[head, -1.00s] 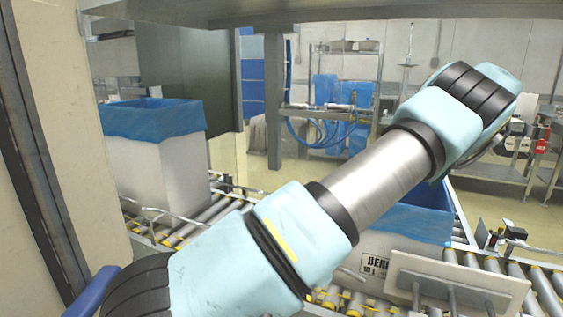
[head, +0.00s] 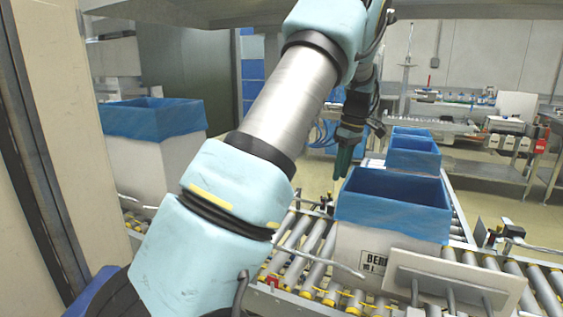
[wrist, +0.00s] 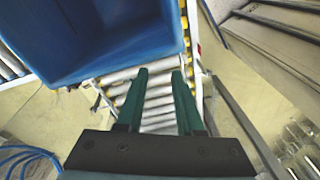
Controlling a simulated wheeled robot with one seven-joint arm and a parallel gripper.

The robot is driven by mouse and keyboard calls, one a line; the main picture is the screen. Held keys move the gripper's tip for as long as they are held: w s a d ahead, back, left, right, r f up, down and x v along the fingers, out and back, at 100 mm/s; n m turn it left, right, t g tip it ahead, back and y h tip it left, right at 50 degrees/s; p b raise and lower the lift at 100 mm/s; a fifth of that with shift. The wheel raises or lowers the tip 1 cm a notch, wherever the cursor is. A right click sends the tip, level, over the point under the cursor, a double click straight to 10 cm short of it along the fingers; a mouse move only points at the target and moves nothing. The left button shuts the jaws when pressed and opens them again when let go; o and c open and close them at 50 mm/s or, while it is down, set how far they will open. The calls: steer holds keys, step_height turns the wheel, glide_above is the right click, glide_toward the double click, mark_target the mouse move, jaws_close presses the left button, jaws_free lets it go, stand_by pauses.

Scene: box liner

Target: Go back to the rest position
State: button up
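My gripper (head: 343,162) points down beside the left far edge of the nearest lined box (head: 392,205) in the head view. In the wrist view its two green fingers (wrist: 160,85) are apart with nothing between them, over the rollers. The nearest box is white with a blue liner folded over its rim, and it stands on the roller conveyor. The same blue liner seems to fill the upper left of the wrist view (wrist: 105,45). My arm crosses the middle of the head view and hides part of the conveyor.
More blue-lined boxes (head: 413,155) stand in line behind the nearest one. Another lined box (head: 152,119) stands on the left. A white plate (head: 455,285) is at the front of the conveyor. A grey beam (head: 450,9) runs overhead. Work tables stand at the back right.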

steer(key=s+a+f+m+h, duration=0.1)
steer(key=s+a+m, duration=0.45)
steer(key=a, duration=0.85)
steer(key=s+a+f+m, duration=0.2)
steer(key=s+a, duration=0.2)
steer(key=s, duration=0.4)
steer(key=s+a+f+m+t+h, duration=0.1)
steer(key=s+a+m, duration=0.1)
steer(key=s+a, duration=0.3)
steer(key=s, duration=0.4)
steer(key=shift+a+f+m, duration=0.3)
steer(key=shift+f+m, duration=0.05)
steer(key=shift+s, duration=0.1)
